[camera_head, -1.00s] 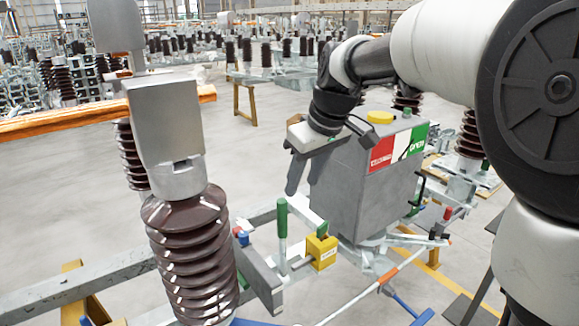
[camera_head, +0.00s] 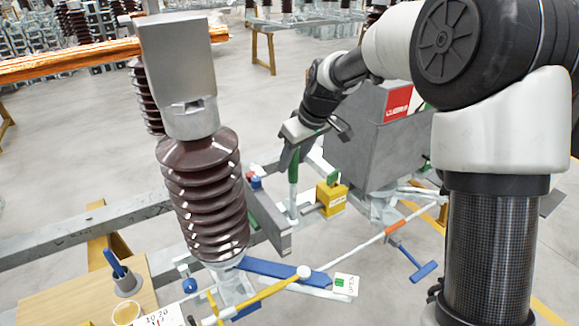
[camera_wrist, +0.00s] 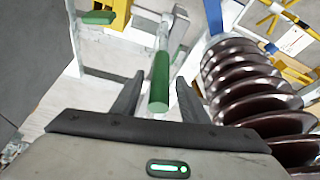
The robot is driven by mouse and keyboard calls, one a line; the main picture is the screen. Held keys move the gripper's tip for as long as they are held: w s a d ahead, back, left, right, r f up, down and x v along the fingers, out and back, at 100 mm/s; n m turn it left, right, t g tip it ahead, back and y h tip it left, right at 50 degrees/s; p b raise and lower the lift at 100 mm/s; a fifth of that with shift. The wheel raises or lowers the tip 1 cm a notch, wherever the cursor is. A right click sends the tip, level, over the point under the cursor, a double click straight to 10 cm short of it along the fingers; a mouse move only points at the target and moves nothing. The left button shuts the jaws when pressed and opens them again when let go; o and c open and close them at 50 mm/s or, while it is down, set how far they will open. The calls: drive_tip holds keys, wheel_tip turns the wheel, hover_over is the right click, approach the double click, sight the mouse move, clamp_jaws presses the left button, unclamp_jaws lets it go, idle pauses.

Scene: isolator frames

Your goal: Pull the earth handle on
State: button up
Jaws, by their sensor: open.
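The earth handle is likely the upright lever with a green grip (camera_head: 293,168) on a pale rod, standing just left of a yellow box (camera_head: 331,197). My gripper (camera_head: 312,146) is open at the top of this lever. In the wrist view the green grip (camera_wrist: 159,84) lies between the two spread fingers of my gripper (camera_wrist: 157,95). I see no firm contact there. In the head view the fingers partly cover the top of the grip.
A brown ribbed insulator (camera_head: 203,190) stands close left of the lever and shows at the right in the wrist view (camera_wrist: 255,95). A grey cabinet (camera_head: 370,135) stands behind right. A yellow lever (camera_head: 265,293) and an OPEN tag (camera_head: 346,284) are lower down.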

drive_tip(key=shift+x, duration=2.05)
clamp_jaws()
